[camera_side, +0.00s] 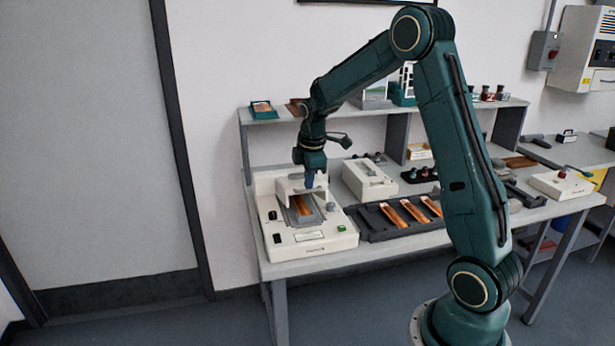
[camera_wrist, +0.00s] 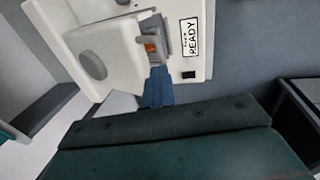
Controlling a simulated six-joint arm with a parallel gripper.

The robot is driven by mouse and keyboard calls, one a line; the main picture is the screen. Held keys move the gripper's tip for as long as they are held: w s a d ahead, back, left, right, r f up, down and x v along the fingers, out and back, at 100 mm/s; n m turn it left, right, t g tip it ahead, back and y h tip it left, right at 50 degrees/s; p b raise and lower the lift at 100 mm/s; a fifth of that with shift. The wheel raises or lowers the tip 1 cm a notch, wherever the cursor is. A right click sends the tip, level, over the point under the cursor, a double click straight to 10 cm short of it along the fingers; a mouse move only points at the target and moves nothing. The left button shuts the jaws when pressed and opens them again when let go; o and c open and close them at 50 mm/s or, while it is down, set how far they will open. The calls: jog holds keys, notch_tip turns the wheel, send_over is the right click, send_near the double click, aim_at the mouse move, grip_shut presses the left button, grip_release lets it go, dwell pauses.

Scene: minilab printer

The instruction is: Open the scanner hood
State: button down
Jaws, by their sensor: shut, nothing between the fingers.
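The white scanner (camera_side: 283,243) stands on the left end of the bench. Its white hood (camera_side: 291,187) appears raised at the back of the bed, with an orange film strip (camera_side: 301,206) uncovered in front of it. My gripper (camera_side: 310,187) points down at the hood's right part, shut and empty; whether it touches the hood I cannot tell. In the wrist view the blue fingers (camera_wrist: 157,90) show close together below the strip's grey holder, partly hidden by my gripper body. The white scanner body (camera_wrist: 110,45) with a READY label (camera_wrist: 190,37) fills the top.
A dark tray with orange strips (camera_side: 385,220) lies right of the scanner. A white box (camera_side: 368,180) stands behind the tray. A shelf (camera_side: 365,112) runs above the back of the bench. Bare bench top shows along the front edge.

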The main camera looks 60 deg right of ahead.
dwell(0.3)
jog(key=c, duration=1.5)
grip_release()
jog(key=shift+r, duration=0.15)
jog(key=v, duration=1.3)
jog(key=shift+a+r, duration=0.1)
jog(key=shift+r, duration=0.15)
jog(key=shift+c, duration=0.3)
